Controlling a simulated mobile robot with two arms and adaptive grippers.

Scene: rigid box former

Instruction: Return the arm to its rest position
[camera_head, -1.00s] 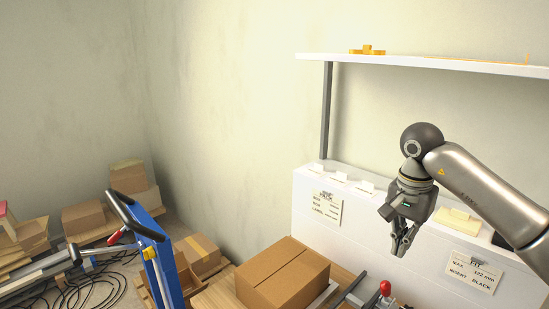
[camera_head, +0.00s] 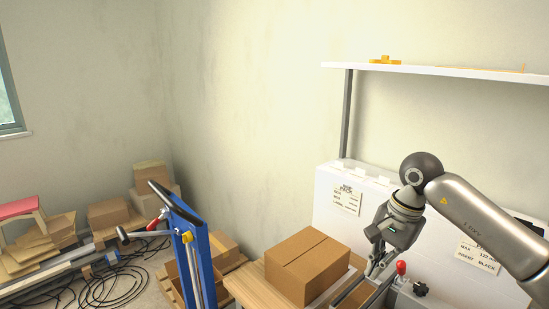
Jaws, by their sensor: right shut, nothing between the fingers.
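My right gripper (camera_head: 374,268) comes in from the right, pointing down and to the left in front of the white cabinet. Its fingers are together and nothing shows between them. In the picture it lies just right of a closed cardboard box (camera_head: 306,266) and above a dark metal rail; whether it touches either cannot be told. My left gripper is not in view.
A blue upright frame (camera_head: 193,256) stands left of the box. Several cartons and loose cables lie on the floor at the left. A red-knobbed lever (camera_head: 401,268) stands right of the gripper. A white shelf (camera_head: 440,71) runs above the cabinet (camera_head: 330,205).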

